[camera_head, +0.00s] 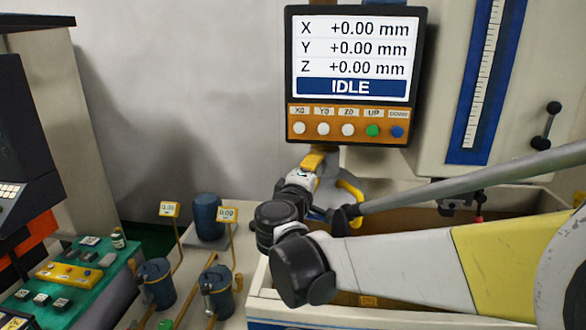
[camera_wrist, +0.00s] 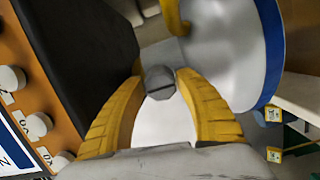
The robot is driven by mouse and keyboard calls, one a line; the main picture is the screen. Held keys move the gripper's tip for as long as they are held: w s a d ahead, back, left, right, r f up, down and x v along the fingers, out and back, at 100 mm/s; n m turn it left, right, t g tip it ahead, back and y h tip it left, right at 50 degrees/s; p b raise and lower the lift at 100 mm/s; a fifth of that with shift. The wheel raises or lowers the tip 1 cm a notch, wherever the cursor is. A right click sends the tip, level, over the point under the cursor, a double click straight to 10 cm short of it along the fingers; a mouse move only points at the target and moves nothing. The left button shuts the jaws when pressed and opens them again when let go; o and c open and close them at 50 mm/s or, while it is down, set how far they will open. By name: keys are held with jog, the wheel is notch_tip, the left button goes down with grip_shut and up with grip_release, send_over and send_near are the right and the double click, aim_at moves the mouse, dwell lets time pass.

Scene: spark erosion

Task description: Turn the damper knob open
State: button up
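My gripper has yellow fingers and reaches in under the display; in the head view (camera_head: 350,195) it is partly hidden by my arm. In the wrist view (camera_wrist: 161,72) its fingers stand apart, one on each side. A small dark-grey faceted knob-like part (camera_wrist: 160,83) shows between the fingertips, with a pale surface below it. I cannot tell whether this is the damper knob, or whether the fingers touch it. No part marked as a damper can be made out in the head view.
The display (camera_head: 352,50) reads IDLE, with a button row (camera_head: 348,129) below it. Its buttons also show close to my gripper in the wrist view (camera_wrist: 36,126). A crank handle (camera_head: 545,125) is at right. Blue canisters (camera_head: 157,283) and small yellow gauges (camera_head: 228,214) stand lower left.

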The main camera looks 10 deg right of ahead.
jog(key=shift+o, duration=0.9)
